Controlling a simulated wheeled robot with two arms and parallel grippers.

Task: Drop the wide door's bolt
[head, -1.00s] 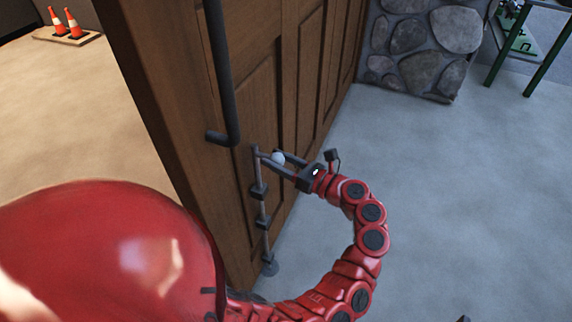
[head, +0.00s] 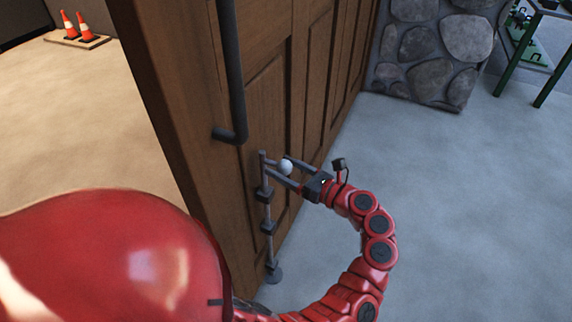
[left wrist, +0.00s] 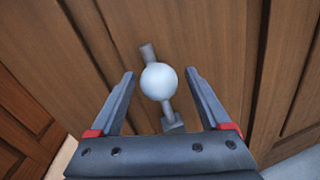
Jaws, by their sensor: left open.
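The bolt (head: 267,208) is a grey upright rod in dark brackets, low on the brown wooden door (head: 265,100) near its edge. A pale ball knob (head: 286,166) sticks out near its top. My left gripper (head: 277,166) is open, with its fingers on either side of the knob. In the left wrist view the knob (left wrist: 159,81) sits between the open fingers (left wrist: 159,75), with gaps on both sides. The rod's lower end is by a round grey floor piece (head: 274,276); I cannot tell whether it is inside it. My right gripper is not in view.
A dark pull handle (head: 232,80) runs down the door just above the bolt. A stone wall base (head: 425,50) and a green-legged table (head: 520,55) stand behind. Traffic cones (head: 76,25) are far left. The floor right of the door is clear.

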